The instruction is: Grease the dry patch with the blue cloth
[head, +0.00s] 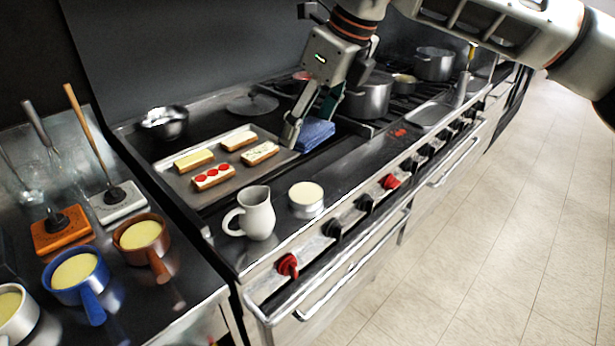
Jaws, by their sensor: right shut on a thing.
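The blue cloth (314,133) is a folded pad low over or on the dark griddle top (345,142), just right of the baking tray. I cannot tell whether it touches the surface. My right gripper (304,128) reaches down from above and is shut on the cloth. Its fingers hide part of the cloth's left side. I cannot make out a distinct dry patch; the surface under the cloth is hidden. My left gripper is not in view.
A tray (183,193) with several topped toasts lies left of the cloth. A white jug (257,213) and a round cream-filled tin (306,198) stand at the front. Pots, including a steel one (368,97), stand behind right. Filled mugs (75,272) crowd the left counter.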

